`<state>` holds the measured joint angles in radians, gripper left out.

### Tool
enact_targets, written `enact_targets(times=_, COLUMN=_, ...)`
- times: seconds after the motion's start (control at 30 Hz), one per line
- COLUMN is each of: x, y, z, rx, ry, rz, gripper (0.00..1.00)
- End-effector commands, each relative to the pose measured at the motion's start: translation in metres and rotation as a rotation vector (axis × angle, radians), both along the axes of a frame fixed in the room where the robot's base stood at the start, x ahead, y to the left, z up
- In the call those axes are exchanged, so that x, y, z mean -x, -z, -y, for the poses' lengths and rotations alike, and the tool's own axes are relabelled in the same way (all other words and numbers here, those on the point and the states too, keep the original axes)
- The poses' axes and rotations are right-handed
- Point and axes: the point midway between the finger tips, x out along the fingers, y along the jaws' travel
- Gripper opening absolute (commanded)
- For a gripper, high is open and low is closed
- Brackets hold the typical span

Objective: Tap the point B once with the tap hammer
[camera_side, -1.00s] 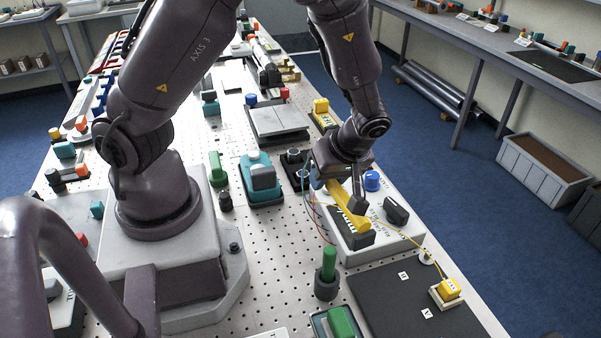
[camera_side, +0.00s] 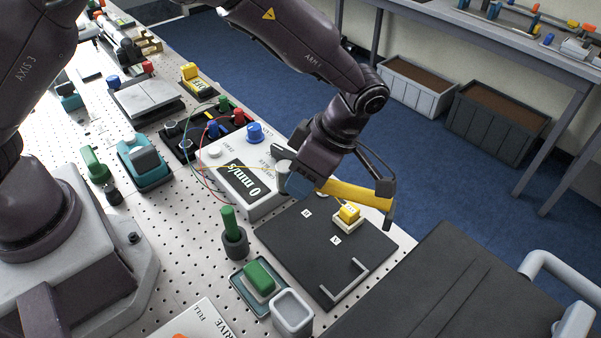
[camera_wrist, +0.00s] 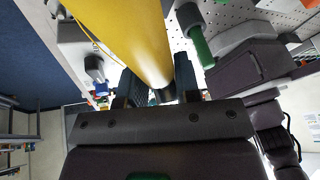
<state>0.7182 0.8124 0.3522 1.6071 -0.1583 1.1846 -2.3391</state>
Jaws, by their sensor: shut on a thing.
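My gripper (camera_side: 335,178) is shut on the tap hammer, whose yellow handle (camera_side: 352,192) sticks out to the right. The hammer's dark head (camera_side: 389,208) is at the handle's right end, past the black plate's far edge. The handle also fills the top middle of the wrist view (camera_wrist: 135,35), between my dark fingers. The black plate (camera_side: 295,245) lies below with two small white labels. The upper-left label (camera_side: 307,213) seems to be B, and the lower label (camera_side: 336,240) looks like an upside-down A. A yellow sensor block (camera_side: 348,213) sits on the plate. The hammer appears raised above it.
A white meter box (camera_side: 245,180) reading 0 mm/s stands left of my gripper, with a yellow cable across it. A metal handle (camera_side: 345,282) is on the plate's near part. A green-topped post (camera_side: 232,232) and green block (camera_side: 259,278) stand left of the plate.

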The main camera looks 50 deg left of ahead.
Motion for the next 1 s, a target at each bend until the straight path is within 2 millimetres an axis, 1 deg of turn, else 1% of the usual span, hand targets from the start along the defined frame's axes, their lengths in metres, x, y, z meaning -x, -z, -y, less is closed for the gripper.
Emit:
enact_targets(times=0.17, x=0.000, y=0.008, z=0.000, rx=-0.002, ry=0.001, rz=0.004, gripper=0.00)
enact_targets(times=0.5, x=0.000, y=0.045, z=-0.001, rx=-0.003, ry=-0.001, rz=0.003, gripper=0.00)
enact_targets(times=0.63, x=0.000, y=0.056, z=0.000, rx=-0.003, ry=0.001, rz=0.003, gripper=0.00)
enact_targets(times=0.8, x=-0.001, y=0.063, z=0.000, rx=0.000, ry=0.001, rz=0.005, gripper=0.00)
enact_targets(times=1.0, x=0.000, y=0.065, z=0.000, rx=0.000, ry=0.001, rz=0.005, gripper=0.00)
